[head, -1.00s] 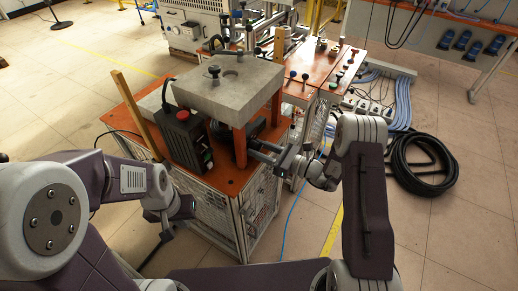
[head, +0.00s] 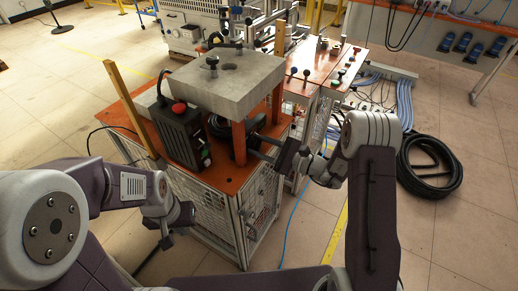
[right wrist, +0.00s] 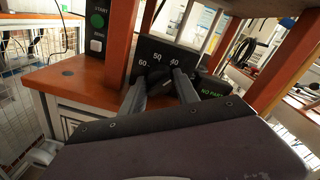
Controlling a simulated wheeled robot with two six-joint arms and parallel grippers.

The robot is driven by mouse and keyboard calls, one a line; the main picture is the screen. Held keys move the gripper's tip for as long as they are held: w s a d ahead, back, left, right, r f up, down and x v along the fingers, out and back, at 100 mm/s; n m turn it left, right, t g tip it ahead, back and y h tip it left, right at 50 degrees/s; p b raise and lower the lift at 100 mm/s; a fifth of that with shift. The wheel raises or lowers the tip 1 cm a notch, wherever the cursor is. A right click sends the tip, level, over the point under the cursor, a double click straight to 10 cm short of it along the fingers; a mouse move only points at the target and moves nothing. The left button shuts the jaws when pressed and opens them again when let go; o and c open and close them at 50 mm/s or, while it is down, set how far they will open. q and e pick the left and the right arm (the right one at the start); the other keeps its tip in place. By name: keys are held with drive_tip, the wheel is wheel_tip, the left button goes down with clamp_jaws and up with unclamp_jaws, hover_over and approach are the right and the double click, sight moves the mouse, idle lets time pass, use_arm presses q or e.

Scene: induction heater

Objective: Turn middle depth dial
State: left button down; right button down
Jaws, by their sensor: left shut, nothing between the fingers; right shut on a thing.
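The depth dial is a dark knob (right wrist: 162,79) on a black panel (right wrist: 168,54) marked 60, 50 and 40, low on the machine between orange posts. My right gripper (right wrist: 163,82) is shut on this knob, with one finger on each side. In the head view my right gripper (head: 258,146) reaches in from the right under the grey block, and the dial there is hidden or too dark to make out. My left gripper (head: 178,232) is shut and empty, in front of the machine's left side, apart from it.
The machine's orange table (head: 226,180) carries a thick grey block (head: 232,85) on orange posts and a black control box (head: 180,132) with a red button. A green START button (right wrist: 97,20) and a "NO PART" display (right wrist: 212,95) flank the dial.

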drive_tip(key=shift+w+r+n, duration=0.1)
drive_tip(key=shift+r+n, duration=0.1)
drive_tip(key=shift+n, duration=0.1)
drive_tip(key=c, duration=1.1)
unclamp_jaws()
drive_tip(key=shift+c, duration=0.2)
drive_tip(key=shift+o, duration=1)
drive_tip(key=shift+f, duration=0.1)
